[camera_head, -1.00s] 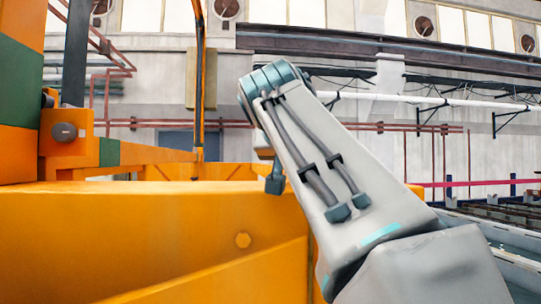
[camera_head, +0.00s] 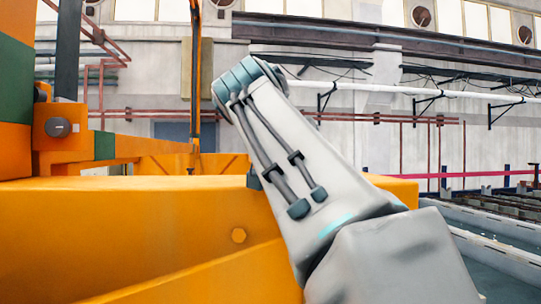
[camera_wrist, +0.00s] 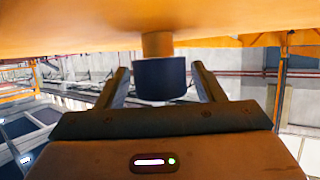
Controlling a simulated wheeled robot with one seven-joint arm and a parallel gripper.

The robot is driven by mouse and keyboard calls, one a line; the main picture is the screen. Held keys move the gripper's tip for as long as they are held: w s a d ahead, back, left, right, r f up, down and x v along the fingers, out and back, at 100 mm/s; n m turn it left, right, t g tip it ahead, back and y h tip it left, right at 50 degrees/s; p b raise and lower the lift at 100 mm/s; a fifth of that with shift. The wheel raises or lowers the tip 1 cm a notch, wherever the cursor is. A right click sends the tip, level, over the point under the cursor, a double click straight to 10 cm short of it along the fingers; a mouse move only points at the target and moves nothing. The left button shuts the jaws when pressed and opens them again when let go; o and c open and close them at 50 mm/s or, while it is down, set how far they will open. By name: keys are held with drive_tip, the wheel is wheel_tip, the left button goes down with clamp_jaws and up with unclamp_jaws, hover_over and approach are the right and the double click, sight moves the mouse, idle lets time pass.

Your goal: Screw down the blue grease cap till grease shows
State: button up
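The blue grease cap (camera_wrist: 160,79) is a dark blue cylinder in the wrist view. It hangs on a short orange stem (camera_wrist: 157,45) under an orange surface. My gripper (camera_wrist: 161,77) points up at it, with one finger on each side. A gap shows between the cap and each finger, so the gripper looks open and not closed on the cap. No grease is visible. The head view shows my arm, but the cap and fingers are hidden there behind the orange beam.
A large orange beam (camera_head: 130,220) fills the lower left of the head view, close to my arm. An orange block with a round dark knob (camera_head: 58,127) stands at left. Long tanks (camera_head: 490,238) lie at right. The far wall carries pipes.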

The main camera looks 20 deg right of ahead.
drive_tip(key=shift+s+a+r, duration=0.1)
drive_tip(key=shift+s+a, duration=0.05)
drive_tip(key=shift+a, duration=0.05)
drive_tip(key=v, duration=1.3)
drive_tip(key=shift+s, duration=0.1)
